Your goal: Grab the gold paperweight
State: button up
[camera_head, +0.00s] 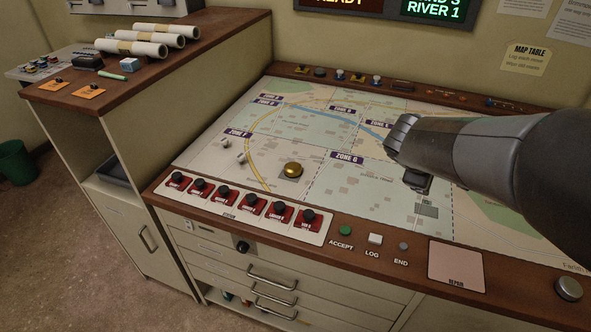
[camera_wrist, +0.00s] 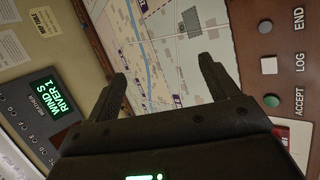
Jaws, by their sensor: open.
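The gold paperweight (camera_head: 292,170) is a small round brass-coloured dome on a dark base. It sits on the map table (camera_head: 215,160), left of the middle, near the label Zone G. My gripper (camera_head: 418,182) is above the map to the right of the paperweight, apart from it, and largely hidden behind my arm in the head view. In the wrist view my gripper (camera_wrist: 165,88) shows two dark fingers spread wide with nothing between them. The paperweight does not show in the wrist view.
Red panels with black knobs (camera_head: 252,206) line the front left edge. ACCEPT (camera_head: 345,230), LOG (camera_head: 374,239) and END (camera_head: 403,246) buttons lie along the front rim. Small white pieces (camera_head: 241,157) lie left of the paperweight. A higher cabinet (camera_head: 150,75) with rolled papers stands left.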

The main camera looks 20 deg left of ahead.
jog(key=w+a+f+n+t, duration=0.1)
jog(key=w+a+f+n, duration=0.15)
jog(key=a+n, duration=0.2)
jog(key=w+a+f+n+t, duration=0.1)
jog(key=w+a+n, duration=0.25)
jog(key=a, duration=0.25)
jog(key=n+t+y, duration=0.4)
jog(key=n+y, duration=0.2)
jog(key=n, duration=0.7)
send_over(290, 173)
jog(key=s+d, duration=0.1)
jog(key=s, duration=0.1)
notch_tip(290, 173, down, 9)
jog(key=f, duration=0.1)
jog(key=f+n, duration=0.1)
jog(key=f, duration=0.1)
jog(key=shift+s+a, duration=0.2)
jog(key=shift+a, duration=0.15)
notch_tip(290, 173, down, 2)
notch_tip(290, 173, down, 2)
jog(key=shift+f, duration=0.25)
jog(key=shift+x, duration=1.05)
jog(key=shift+w+f, duration=0.35)
jog(key=shift+f, duration=0.05)
